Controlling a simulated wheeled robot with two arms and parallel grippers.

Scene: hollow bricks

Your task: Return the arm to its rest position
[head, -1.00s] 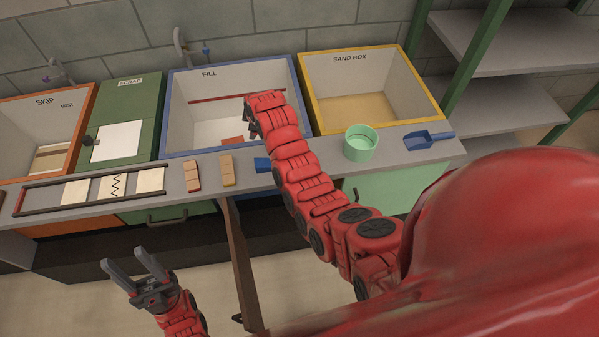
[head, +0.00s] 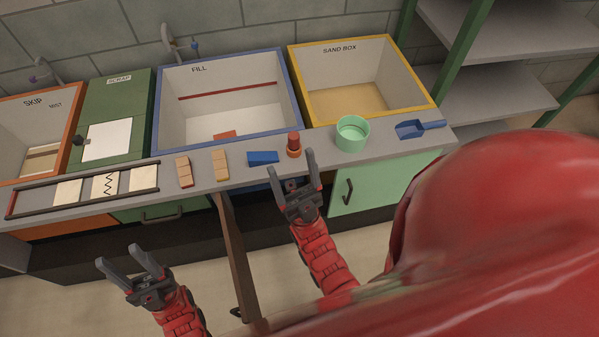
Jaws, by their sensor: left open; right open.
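My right gripper (head: 291,175) is open and empty, fingers pointing up in the picture, in front of the counter's near edge. Its fingertips overlap that edge in the view, just below a small red-and-orange round piece (head: 294,145). My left gripper (head: 122,258) is open and empty, low at the left, over the floor and well apart from the counter. Both arms are bent close to my body.
On the grey counter (head: 385,150) stand a rack of panels (head: 83,191), several bricks (head: 221,165), a blue block (head: 262,158), a green cup (head: 352,134) and a blue scoop (head: 418,129). The FILL bin (head: 227,60) and SAND BOX (head: 350,52) are behind.

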